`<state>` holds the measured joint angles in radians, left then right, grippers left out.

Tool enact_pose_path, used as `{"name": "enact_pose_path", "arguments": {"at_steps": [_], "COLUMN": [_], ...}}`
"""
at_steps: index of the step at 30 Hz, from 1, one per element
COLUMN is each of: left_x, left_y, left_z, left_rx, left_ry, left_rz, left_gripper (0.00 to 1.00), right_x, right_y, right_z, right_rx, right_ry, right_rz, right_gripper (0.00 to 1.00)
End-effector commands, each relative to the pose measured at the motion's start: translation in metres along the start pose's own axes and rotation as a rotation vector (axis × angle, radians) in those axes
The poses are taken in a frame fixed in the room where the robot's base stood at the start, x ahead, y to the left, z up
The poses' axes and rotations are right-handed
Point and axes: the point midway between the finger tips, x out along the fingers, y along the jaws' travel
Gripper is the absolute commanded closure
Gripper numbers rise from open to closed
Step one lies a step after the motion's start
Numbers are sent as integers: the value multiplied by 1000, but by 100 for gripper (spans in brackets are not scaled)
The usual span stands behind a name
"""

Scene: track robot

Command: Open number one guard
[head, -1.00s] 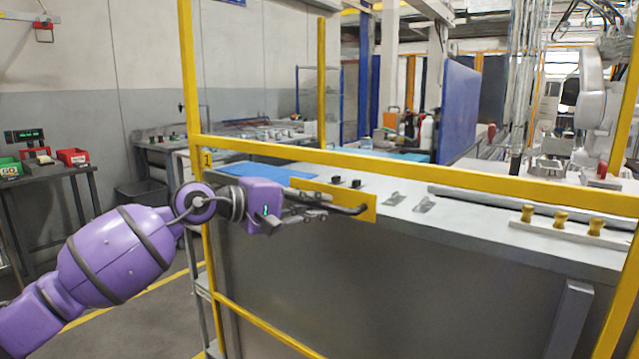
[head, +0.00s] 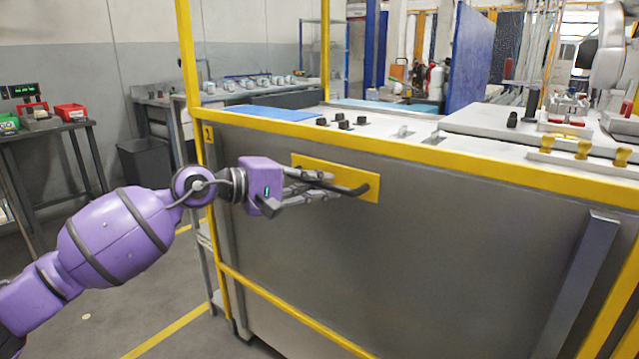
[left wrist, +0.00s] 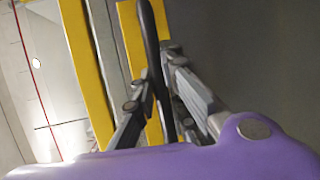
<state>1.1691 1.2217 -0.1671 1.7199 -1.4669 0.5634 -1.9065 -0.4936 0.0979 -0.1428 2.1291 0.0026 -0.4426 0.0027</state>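The number one guard is a yellow frame (head: 420,154) with a small "1" label (head: 208,134) at its upper left corner. A yellow plate (head: 350,180) on it carries a dark handle (head: 349,190). My left gripper (head: 318,187) is at the left part of this handle. In the left wrist view, the handle (left wrist: 150,35) runs between the two fingers of the left gripper (left wrist: 162,80), which look closed against it. The upper rail shows as one line across the front, with no gap seen. My right gripper is not in view.
A bench with red and green bins (head: 70,112) is at far left. Open floor (head: 110,320) lies at lower left.

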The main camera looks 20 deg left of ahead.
Motion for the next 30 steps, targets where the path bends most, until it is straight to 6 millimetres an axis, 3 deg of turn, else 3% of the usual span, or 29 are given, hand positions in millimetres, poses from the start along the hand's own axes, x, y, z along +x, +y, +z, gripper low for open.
{"name": "enact_pose_path", "arguments": {"at_steps": [1,4,17,30], "left_x": [0,0,-9,-85], "left_y": [-2,-2,-2,-3], "left_z": [0,0,-1,-1], "left_rx": [-4,-3,-1,-3], "left_ry": [-2,-1,2,1], "left_rz": [-4,-3,-3,-5], "left_gripper": [82,70,70,70], "right_x": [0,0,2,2], "right_y": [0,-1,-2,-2], "right_z": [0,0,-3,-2], "right_rx": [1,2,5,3], "right_ry": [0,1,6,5], "right_rz": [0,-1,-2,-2], "right_gripper": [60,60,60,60]}}
